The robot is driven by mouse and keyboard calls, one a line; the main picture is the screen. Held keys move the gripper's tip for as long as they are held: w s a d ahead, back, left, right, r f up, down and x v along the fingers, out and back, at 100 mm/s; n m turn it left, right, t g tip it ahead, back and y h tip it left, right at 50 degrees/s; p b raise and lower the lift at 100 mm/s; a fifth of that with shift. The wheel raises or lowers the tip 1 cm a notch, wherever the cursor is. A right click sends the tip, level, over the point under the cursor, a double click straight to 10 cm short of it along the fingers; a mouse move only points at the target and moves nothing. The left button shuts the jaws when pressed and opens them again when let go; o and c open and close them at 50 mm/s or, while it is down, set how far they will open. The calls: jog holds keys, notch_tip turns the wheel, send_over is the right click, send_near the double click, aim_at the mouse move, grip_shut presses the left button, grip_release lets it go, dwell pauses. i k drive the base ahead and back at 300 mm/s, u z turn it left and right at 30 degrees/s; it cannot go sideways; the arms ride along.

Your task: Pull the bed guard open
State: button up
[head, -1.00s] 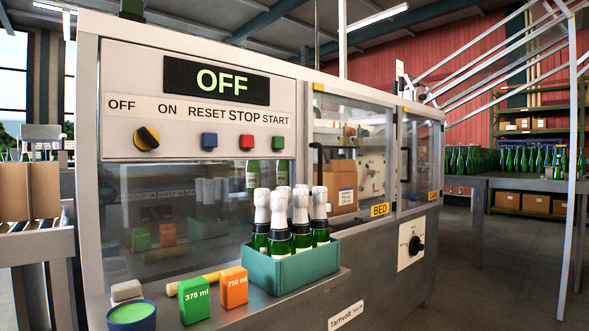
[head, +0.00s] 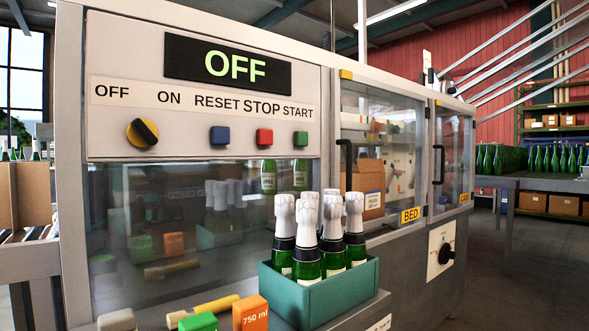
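The bed guard (head: 378,150) is a clear framed panel on the machine's front, right of the control panel. It carries a yellow BED label (head: 410,215) at its lower right and a dark upright handle (head: 345,165) at its left edge. The guard looks shut. Behind it I see a cardboard box and pale machine parts. The display (head: 228,63) reads OFF. My gripper is not in this view, so its place relative to the handle is hidden.
A teal crate (head: 345,290) of foil-topped green bottles stands on the front ledge, below and left of the guard. Orange (head: 250,313) and green (head: 198,322) blocks and a wooden-handled tool (head: 203,309) lie beside it. A second guard (head: 453,155) is to the right, above a black knob (head: 446,254).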

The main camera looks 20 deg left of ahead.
aim_at(422, 212)
jog(key=u, duration=0.3)
jog(key=i, duration=1)
